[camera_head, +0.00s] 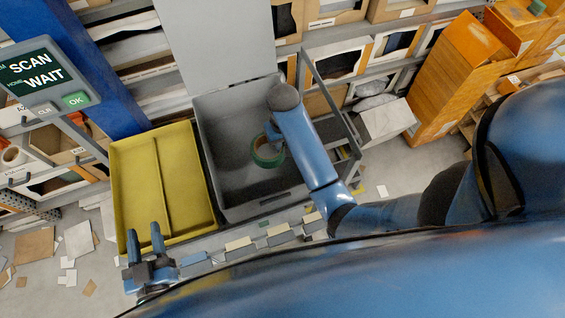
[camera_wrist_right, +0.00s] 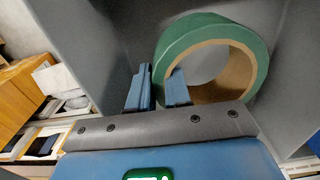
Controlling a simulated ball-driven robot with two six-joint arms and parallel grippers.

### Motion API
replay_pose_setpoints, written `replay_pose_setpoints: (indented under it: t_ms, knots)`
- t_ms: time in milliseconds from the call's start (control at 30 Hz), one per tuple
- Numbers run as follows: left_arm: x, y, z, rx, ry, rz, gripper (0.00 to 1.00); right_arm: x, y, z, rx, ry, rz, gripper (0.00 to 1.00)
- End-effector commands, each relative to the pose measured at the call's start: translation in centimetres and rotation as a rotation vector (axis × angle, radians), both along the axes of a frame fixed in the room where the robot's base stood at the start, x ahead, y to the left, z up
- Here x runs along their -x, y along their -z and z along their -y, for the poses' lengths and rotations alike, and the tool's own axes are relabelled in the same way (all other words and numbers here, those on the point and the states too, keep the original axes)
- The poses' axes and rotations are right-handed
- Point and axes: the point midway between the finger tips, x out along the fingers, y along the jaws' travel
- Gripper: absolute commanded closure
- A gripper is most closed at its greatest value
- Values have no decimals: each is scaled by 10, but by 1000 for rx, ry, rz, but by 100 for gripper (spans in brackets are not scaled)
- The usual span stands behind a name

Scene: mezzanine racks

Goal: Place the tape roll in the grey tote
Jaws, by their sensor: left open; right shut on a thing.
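The tape roll (camera_head: 268,156) is a green ring with a tan core, over the inside of the grey tote (camera_head: 240,207). In the right wrist view the tape roll (camera_wrist_right: 198,33) is tilted, with my right gripper (camera_wrist_right: 160,85) shut on its near-left wall, one finger inside the ring. I cannot tell whether the roll touches the tote floor. In the head view my right forearm and wrist cover part of the tote and mostly hide that gripper. My left gripper (camera_head: 145,240) is open and empty at the near edge of the yellow tray.
The shallow, empty yellow tray (camera_head: 190,185) with a divider stands left of the tote. A scan screen (camera_head: 42,72) is at upper left. A metal rail (camera_head: 335,100) runs along the tote's right side. Racks with bins fill the back. Orange boxes (camera_head: 450,75) stand at right.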

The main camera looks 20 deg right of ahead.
Motion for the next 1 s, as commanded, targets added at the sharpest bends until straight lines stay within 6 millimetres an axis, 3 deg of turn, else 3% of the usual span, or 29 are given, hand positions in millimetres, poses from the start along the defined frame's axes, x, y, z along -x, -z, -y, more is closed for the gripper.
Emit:
replay_pose_setpoints:
  t_ms: [100, 300, 533, 800, 1000]
  knots:
    - [0, -6, 0, 0, 0, 2, 57, 2, 23, 0, 1, 0, -6, 100]
    - [0, -6, 0, 0, 0, 2, 57, 1, 52, 0, 0, 0, -4, 100]
    - [0, -6, 0, 0, 0, 2, 57, 1, 65, 0, 0, 0, -3, 100]
    - [0, -6, 0, 0, 0, 2, 57, 1, 94, 0, 0, 0, -3, 100]
    - [0, -6, 0, 0, 0, 2, 57, 1, 97, 0, 0, 0, -1, 100]
